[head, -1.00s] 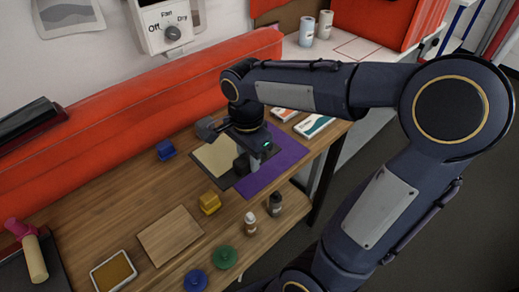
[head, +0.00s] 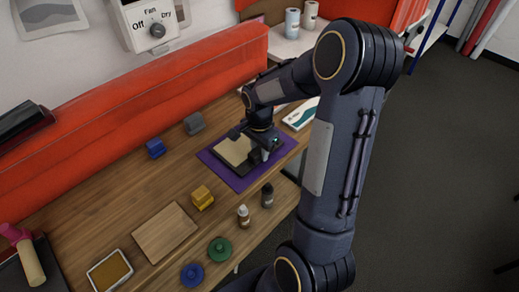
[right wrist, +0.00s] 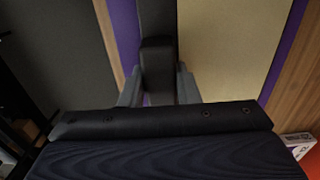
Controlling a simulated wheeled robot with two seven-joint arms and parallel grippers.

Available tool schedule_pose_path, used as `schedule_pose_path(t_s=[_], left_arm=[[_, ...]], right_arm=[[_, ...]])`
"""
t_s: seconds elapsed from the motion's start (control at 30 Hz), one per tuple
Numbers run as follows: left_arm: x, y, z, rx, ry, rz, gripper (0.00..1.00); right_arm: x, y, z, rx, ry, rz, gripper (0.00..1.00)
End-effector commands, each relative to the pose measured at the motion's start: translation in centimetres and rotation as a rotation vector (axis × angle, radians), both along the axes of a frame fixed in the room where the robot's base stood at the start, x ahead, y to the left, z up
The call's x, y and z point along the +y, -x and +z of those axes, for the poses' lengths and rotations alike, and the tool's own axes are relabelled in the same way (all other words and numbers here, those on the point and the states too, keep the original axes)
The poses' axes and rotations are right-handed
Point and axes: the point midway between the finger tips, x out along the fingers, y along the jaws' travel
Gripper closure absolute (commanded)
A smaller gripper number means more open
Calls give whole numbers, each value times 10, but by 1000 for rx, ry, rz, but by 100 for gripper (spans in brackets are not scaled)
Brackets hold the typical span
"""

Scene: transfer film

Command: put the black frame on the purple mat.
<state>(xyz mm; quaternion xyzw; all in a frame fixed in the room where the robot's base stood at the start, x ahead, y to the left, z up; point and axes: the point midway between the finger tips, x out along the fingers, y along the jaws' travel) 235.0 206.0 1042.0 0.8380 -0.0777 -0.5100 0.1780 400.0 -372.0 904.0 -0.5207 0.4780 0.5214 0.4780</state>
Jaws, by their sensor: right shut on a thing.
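The black frame (head: 232,150) has a pale tan panel inside and a dark block at its edge. In the head view it lies over the purple mat (head: 211,167), with purple showing around it. I cannot tell whether it touches the mat. My right gripper (head: 263,158) is at the frame's right side, shut on it. In the right wrist view the gripper (right wrist: 158,90) grips the black block of the frame (right wrist: 157,60), and purple mat (right wrist: 286,45) shows beyond the panel. My left gripper is not in view.
A grey block (head: 194,123), a blue block (head: 155,148) and a yellow block (head: 202,196) stand on the wooden table. Small bottles (head: 267,195), a wooden board (head: 165,232) and round green (head: 219,249) and blue (head: 193,276) pieces are nearer. A red padded roll (head: 130,120) runs along the back.

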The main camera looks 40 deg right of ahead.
Motion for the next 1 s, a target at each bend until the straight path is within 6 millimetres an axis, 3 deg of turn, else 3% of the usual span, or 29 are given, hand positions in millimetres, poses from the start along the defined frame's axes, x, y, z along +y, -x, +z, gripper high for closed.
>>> schedule_pose_path(t_s=[0.37, 0.4, 0.57, 0.83, 1.0], left_arm=[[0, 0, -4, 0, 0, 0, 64], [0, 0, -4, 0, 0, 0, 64], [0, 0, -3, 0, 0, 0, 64], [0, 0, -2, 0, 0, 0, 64], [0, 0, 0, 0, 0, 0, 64]], right_arm=[[0, 0, -5, -1, 0, 0, 100], [0, 0, -6, -1, 0, 0, 70], [0, 0, -4, -1, 0, 0, 49], [0, 0, -3, -1, 0, -1, 49], [0, -1, 10, -6, 2, -1, 49]])
